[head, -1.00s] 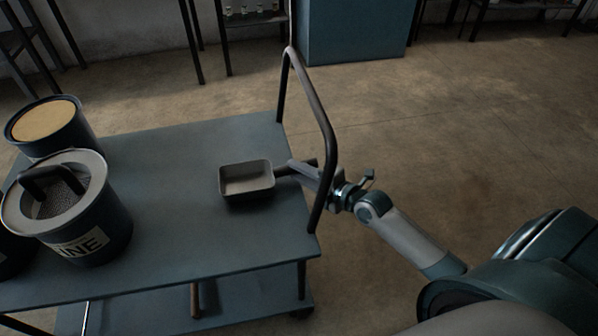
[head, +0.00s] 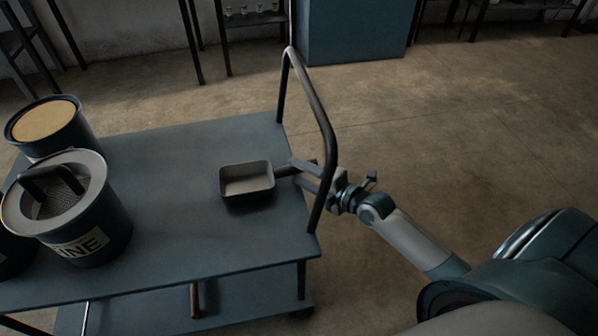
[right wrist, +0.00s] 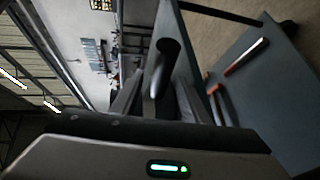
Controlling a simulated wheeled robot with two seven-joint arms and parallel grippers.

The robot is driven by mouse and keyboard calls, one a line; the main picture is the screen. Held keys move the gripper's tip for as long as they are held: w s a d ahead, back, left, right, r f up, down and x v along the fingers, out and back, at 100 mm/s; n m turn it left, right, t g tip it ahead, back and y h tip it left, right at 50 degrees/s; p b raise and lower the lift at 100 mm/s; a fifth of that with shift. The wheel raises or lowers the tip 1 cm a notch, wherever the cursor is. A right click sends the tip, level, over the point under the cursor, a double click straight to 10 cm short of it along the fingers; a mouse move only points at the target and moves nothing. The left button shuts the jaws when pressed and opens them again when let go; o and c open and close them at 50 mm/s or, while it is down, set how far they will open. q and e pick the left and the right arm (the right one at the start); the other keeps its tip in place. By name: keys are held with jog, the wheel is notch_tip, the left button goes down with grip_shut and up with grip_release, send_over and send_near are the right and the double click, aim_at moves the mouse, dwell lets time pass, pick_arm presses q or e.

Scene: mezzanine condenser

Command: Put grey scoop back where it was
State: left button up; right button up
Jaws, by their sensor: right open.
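The grey scoop (head: 247,181) rests on the blue-grey cart top (head: 165,190), near the cart's right end. Its square pan opens upward and its dark handle points right, toward the cart's rail. My right gripper (head: 305,173) reaches through the rail from the right. Its fingers are apart around the handle's end, and it is open. In the right wrist view the dark handle (right wrist: 158,75) shows between the two spread fingers. I cannot tell whether a finger touches it. My left gripper is not in view.
The cart's tubular rail (head: 318,100) arches close around my right gripper. A labelled bucket with a mesh lid (head: 75,215) and a bucket of tan material (head: 48,125) stand at the cart's left. A lower shelf (head: 245,295) holds a brown rod. The middle of the cart top is clear.

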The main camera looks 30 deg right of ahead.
jog(key=v, duration=1.1)
jog(key=shift+s, duration=0.1)
jog(key=s+a+f+m+g+h, duration=0.1)
jog(key=s+a+f+m+g, duration=0.3)
jog(key=f, duration=0.5)
jog(key=s+a+f+m+g+h, duration=0.2)
jog(key=s+a+f+m+g, duration=0.2)
jog(key=s+f+m, duration=0.5)
jog(key=s+a+f+m+g+h, duration=0.1)
jog(key=s+a+f+m+g, duration=0.2)
jog(key=s+f+m, duration=0.3)
notch_tip(320, 180, down, 5)
jog(key=shift+s+a+r+g, duration=0.1)
jog(key=shift+s+a+g, duration=0.3)
jog(key=shift+s+a, duration=0.55)
